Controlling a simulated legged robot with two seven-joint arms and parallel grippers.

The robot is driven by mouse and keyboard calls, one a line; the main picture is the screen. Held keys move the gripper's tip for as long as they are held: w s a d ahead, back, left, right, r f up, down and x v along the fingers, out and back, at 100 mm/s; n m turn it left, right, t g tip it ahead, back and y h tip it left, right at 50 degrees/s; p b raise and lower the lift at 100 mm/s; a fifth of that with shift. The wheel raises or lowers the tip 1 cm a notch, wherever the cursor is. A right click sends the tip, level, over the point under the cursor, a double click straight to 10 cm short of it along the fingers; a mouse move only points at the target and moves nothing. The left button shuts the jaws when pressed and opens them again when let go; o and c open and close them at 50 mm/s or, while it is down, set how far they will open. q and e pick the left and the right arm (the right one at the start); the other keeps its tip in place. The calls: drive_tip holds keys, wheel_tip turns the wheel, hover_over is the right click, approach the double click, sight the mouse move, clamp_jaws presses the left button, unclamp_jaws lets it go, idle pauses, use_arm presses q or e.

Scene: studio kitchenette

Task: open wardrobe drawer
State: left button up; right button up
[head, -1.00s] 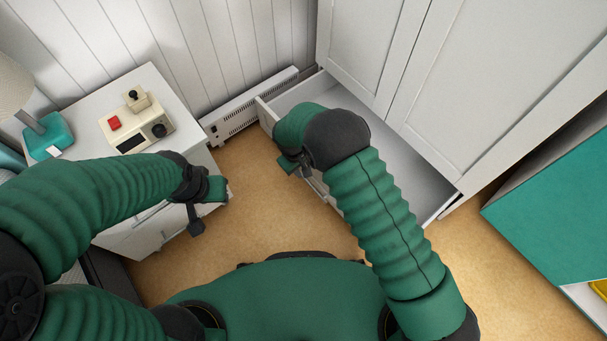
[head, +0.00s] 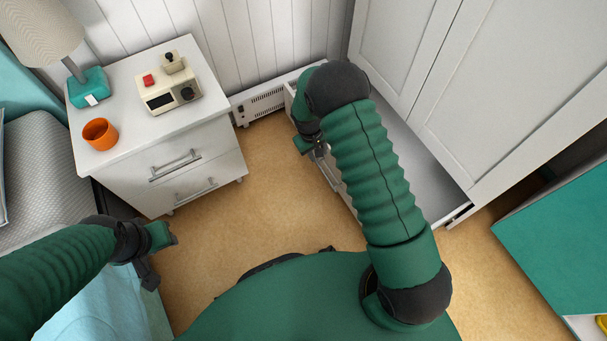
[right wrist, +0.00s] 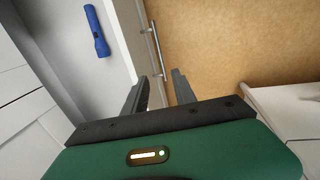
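The white wardrobe (head: 480,90) has its bottom drawer (head: 430,165) pulled out, with part of the pale interior showing. My right arm hides much of the drawer front. In the right wrist view, a blue flashlight (right wrist: 97,31) lies in the drawer, and a metal bar handle (right wrist: 153,45) is on its front. My right gripper (right wrist: 161,76) is open, with the near end of the handle showing between its fingertips; I cannot tell if they touch. It also shows at the drawer front in the head view (head: 318,150). My left gripper (head: 163,254) is away from the wardrobe, beside the bed; its opening is unclear.
A white nightstand (head: 140,140) holds an orange mug (head: 100,134), a cream device (head: 168,92) and a teal-based lamp (head: 88,88). A heater (head: 262,102) lines the wall. A teal unit (head: 560,235) stands at right. The floor (head: 255,205) between is clear.

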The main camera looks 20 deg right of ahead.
drive_tip(key=d+f+b, duration=0.1)
drive_tip(key=f+b, duration=0.2)
drive_tip(key=f, duration=0.2)
drive_tip(key=d+f+b, duration=0.1)
drive_tip(key=f+b, duration=0.2)
drive_tip(key=f, duration=0.3)
drive_tip(key=d+f+b, duration=0.1)
drive_tip(key=f+b, duration=0.2)
drive_tip(key=f, duration=0.2)
drive_tip(key=shift+w+d+f, duration=0.1)
drive_tip(key=shift+w+f, duration=0.05)
drive_tip(key=shift+f, duration=0.2)
drive_tip(key=shift+r, duration=0.1)
drive_tip(key=shift+c, duration=0.2)
clamp_jaws()
